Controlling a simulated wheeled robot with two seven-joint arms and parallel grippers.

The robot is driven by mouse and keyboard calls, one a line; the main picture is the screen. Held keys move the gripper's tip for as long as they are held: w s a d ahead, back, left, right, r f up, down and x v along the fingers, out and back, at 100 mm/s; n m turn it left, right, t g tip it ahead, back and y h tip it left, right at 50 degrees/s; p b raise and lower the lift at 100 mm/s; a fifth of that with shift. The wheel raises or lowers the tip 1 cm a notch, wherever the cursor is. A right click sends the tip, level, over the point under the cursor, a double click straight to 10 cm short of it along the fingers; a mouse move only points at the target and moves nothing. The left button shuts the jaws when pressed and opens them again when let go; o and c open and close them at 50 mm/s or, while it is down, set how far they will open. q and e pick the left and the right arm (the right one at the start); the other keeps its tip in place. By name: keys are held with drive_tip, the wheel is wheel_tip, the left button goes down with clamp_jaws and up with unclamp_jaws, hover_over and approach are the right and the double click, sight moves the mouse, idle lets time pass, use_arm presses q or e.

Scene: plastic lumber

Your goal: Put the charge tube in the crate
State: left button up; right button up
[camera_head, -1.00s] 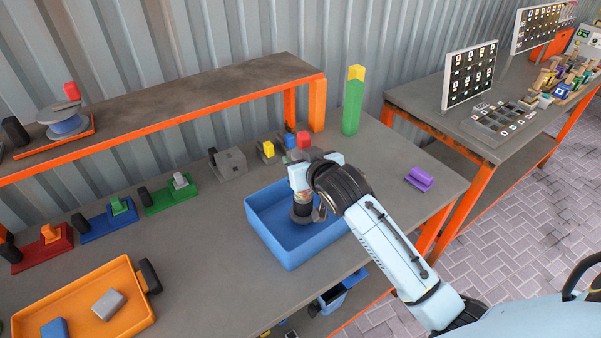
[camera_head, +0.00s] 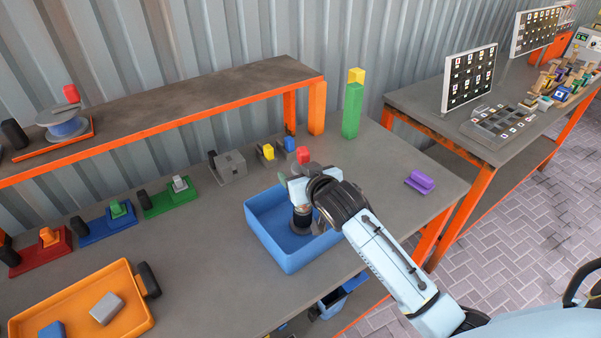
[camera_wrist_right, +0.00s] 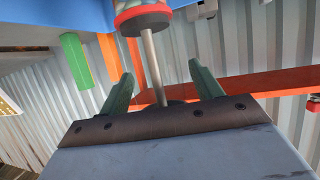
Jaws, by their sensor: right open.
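The blue crate (camera_head: 288,258) stands open near the front edge of the grey bench. My right gripper (camera_head: 301,221) is over the crate, pointing down into it, and hides part of its inside. In the right wrist view my right gripper (camera_wrist_right: 162,72) is open, its two green fingers on either side of a thin pale rod (camera_wrist_right: 151,62). The rod ends in a dark, red-rimmed disc (camera_wrist_right: 142,18), close to the blue surface at the top. This may be the charge tube, but I cannot tell for sure. My left gripper is out of view.
An orange tray (camera_head: 133,316) with blocks lies at the lower left. A green post with a yellow top (camera_head: 352,110) stands behind the crate. A purple piece (camera_head: 420,181) lies to the right. Several small fixtures line the bench's back, under an orange-edged shelf (camera_head: 160,128).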

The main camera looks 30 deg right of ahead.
drive_tip(key=v, duration=1.2)
drive_tip(key=shift+r+p, duration=0.2)
drive_tip(key=shift+p, duration=0.15)
